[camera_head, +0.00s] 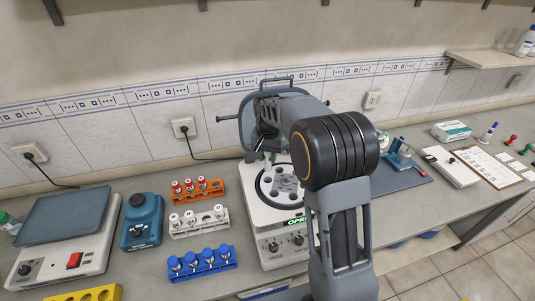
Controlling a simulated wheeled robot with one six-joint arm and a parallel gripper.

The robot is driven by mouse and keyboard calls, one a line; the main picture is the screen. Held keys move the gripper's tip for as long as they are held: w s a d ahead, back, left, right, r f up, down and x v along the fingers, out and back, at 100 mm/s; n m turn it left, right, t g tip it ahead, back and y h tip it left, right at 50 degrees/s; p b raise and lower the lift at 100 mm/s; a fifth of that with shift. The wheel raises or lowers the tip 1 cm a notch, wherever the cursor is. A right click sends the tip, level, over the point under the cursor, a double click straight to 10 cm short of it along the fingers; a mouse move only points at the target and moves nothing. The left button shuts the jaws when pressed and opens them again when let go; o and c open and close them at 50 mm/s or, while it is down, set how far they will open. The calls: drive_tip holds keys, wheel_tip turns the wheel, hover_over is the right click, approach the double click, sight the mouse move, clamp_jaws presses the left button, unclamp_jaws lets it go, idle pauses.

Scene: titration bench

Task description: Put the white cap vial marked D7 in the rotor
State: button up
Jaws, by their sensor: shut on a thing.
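The rotor (283,186) is a grey disc with several round holes, inside the white centrifuge (288,243). The centrifuge is open and its green display reads OPEN. My gripper (262,152) points down over the back left of the rotor, partly hidden behind my own arm. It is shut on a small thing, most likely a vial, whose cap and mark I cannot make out. The white rack (199,227) stands left of the centrifuge and holds several white cap vials (190,217), with an empty place among them. Their marks are too small to read.
An orange rack (197,195) with red cap vials and a blue rack (203,269) with blue cap vials stand near the white one. A blue device (142,222) and a balance (64,250) are farther left. My arm hides the bench right of the centrifuge.

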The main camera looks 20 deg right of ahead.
sight(268, 166)
drive_tip(key=shift+f+b, duration=1.3)
drive_tip(key=shift+f, duration=0.55)
drive_tip(key=shift+f+b, duration=0.3)
drive_tip(key=shift+f, duration=0.3)
drive_tip(key=shift+f+b, duration=1.55)
drive_tip(key=shift+f, duration=0.75)
drive_tip(key=o, duration=1)
drive_tip(key=shift+c, duration=0.2)
drive_tip(key=shift+r, duration=0.15)
drive_tip(key=shift+r+p, duration=2.7)
drive_tip(key=shift+r, duration=0.75)
